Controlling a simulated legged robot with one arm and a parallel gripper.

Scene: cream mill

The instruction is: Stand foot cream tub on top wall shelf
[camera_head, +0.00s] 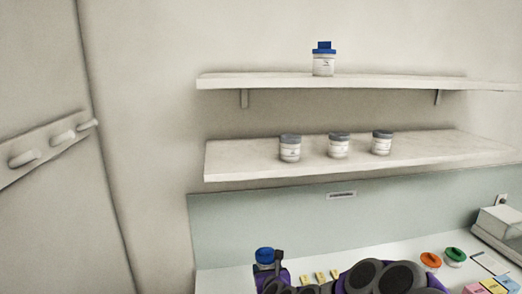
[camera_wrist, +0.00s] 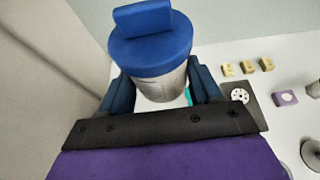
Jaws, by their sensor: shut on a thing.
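My gripper (camera_wrist: 162,92) is shut on a tub (camera_wrist: 160,62) with a blue lid, a raised blue block on the lid and a pale body. In the head view the held tub (camera_head: 265,257) is low in the picture, below both shelves and in front of the counter. No label can be read on it. The top wall shelf (camera_head: 270,82) is white and bears one similar blue-lidded white tub (camera_head: 324,65) standing upright near its middle. The shelf is bare to either side of that tub.
The lower shelf (camera_head: 235,163) holds three grey-lidded jars (camera_head: 339,147). The white counter (camera_head: 222,282) has small yellow blocks (camera_head: 320,277), an orange lid (camera_head: 430,260), a green lid (camera_head: 454,255) and a pale appliance (camera_head: 502,230) at right. A peg rail (camera_head: 45,148) is on the left.

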